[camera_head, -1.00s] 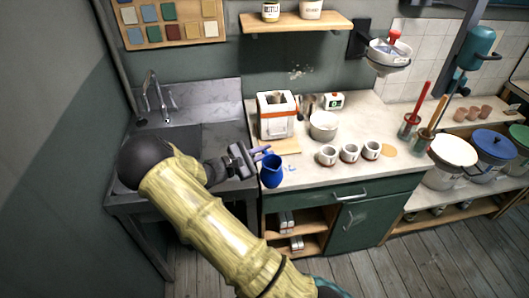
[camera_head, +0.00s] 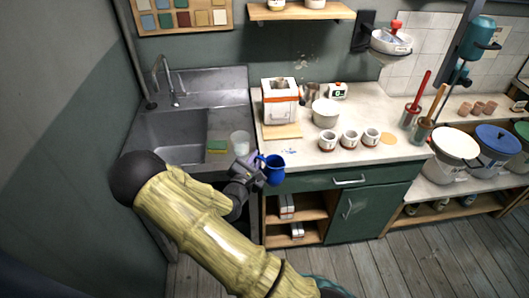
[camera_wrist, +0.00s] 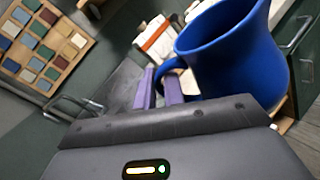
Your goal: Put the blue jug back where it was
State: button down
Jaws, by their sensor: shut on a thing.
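The blue jug (camera_head: 275,172) is upright, in front of the counter's left front edge in the head view. My gripper (camera_head: 260,166) is shut on its handle from the left. In the wrist view the jug (camera_wrist: 232,50) fills the upper right, and the purple fingers (camera_wrist: 160,90) close around its handle. The jug's base is hidden in the wrist view. Blue marks (camera_head: 289,151) lie on the bare counter top (camera_head: 310,152) just behind the jug.
Several items stand on the counter: a white-and-orange box (camera_head: 280,103), a white bowl (camera_head: 326,112) and a row of cups (camera_head: 349,139). A sink (camera_head: 170,135) with a green-and-yellow sponge (camera_head: 217,147) and a clear vessel (camera_head: 240,141) is left.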

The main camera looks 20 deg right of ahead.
jog(key=s+a+f+n+t+y+b, duration=0.1)
jog(key=s+a+f+n+t+y, duration=0.1)
jog(key=a+f+n+y, duration=0.2)
jog(key=s+a+f+n+t+y+b, duration=0.1)
jog(key=a+f+n+t+y, duration=0.2)
jog(key=f+y, duration=0.5)
notch_tip(320, 180, down, 2)
jog(key=shift+s+a+f+n+y, duration=0.2)
jog(key=shift+s+a+n+y, duration=0.15)
jog(key=shift+a+n, duration=0.45)
